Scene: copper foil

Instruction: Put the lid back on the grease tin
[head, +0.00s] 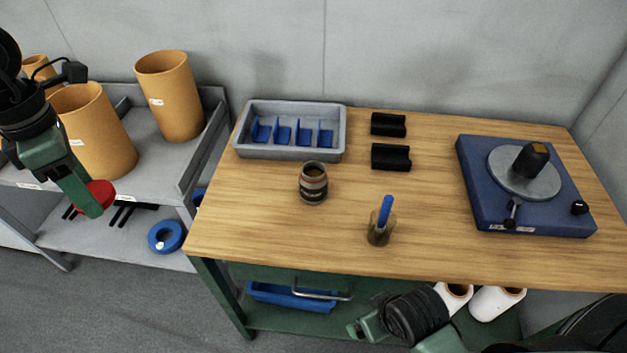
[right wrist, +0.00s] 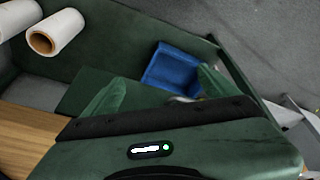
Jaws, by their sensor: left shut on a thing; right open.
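The grease tin (head: 313,187) looks to be the dark, banded round tin with an open top, upright on the wooden bench (head: 270,225). A red round lid (head: 105,192) is between the fingers of my left gripper (head: 90,205). This gripper is shut on the lid, left of the bench and well apart from the tin, in front of the grey shelf. My right gripper (head: 359,328) is open and low at the bench's front edge. Its two green fingers also show in the right wrist view (right wrist: 160,92), with nothing held between them.
A grey tray (head: 291,153) with blue dividers stands behind the tin. A pot with a blue-handled tool (head: 381,226) stands right of it, near two black blocks (head: 391,157). A blue turntable unit (head: 480,205) fills the right side. Bench around the tin is clear.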

